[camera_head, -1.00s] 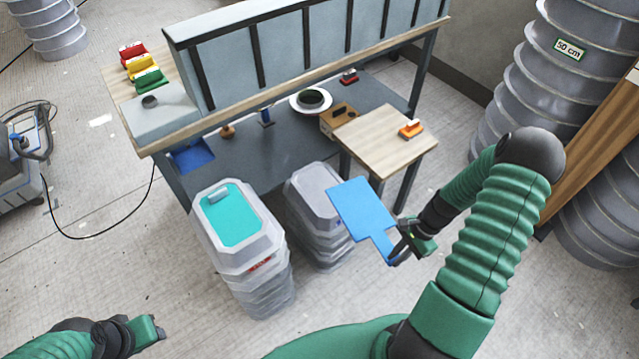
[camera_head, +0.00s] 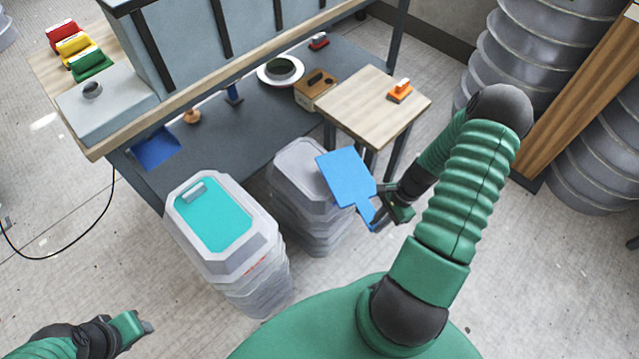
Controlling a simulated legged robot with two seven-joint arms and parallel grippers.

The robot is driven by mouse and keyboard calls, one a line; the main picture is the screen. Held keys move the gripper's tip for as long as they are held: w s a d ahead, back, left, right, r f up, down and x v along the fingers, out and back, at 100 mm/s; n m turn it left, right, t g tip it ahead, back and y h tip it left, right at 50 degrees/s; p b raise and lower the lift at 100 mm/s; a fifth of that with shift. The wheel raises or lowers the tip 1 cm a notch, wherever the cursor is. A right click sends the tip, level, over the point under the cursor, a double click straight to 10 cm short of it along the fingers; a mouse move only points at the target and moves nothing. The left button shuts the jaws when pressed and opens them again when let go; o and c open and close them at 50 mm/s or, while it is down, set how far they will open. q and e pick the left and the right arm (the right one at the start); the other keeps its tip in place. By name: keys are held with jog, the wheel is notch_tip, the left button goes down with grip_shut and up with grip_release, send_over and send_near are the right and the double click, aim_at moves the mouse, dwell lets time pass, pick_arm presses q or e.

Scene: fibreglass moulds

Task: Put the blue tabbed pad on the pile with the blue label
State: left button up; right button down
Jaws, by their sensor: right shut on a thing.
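The blue tabbed pad (camera_head: 346,177) is a flat blue sheet with a narrow tab. My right gripper (camera_head: 376,218) is shut on that tab and holds the pad up, tilted in the picture. The pad overlaps the right edge of the grey-topped pile (camera_head: 297,168); I cannot tell its height above it. To the left stands another pile (camera_head: 183,228) of grey trays with a teal pad (camera_head: 212,215) on top. A small reddish mark shows on its side. I make out no blue label on either pile. My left gripper (camera_head: 140,326) is low at the left, away from both piles; its jaws are unclear.
A workbench (camera_head: 225,140) stands behind the piles. A small wooden table (camera_head: 355,105) with an orange-handled tool (camera_head: 400,90) is just behind the pad. Large grey ribbed moulds (camera_head: 500,50) stand at the right. The floor in front is clear.

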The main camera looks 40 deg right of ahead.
jog(key=w+a+f+b, duration=0.1)
jog(key=w+a+f, duration=0.1)
jog(key=w, duration=0.4)
jog(key=w+a+f+b, duration=0.1)
jog(key=w+a+f, duration=0.1)
jog(key=w, duration=0.5)
jog(key=shift+w+a+f, duration=0.2)
jog(key=shift+a+f, duration=0.05)
jog(key=shift+f, duration=0.15)
jog(key=c, duration=1.5)
grip_release()
jog(key=shift+o, duration=0.2)
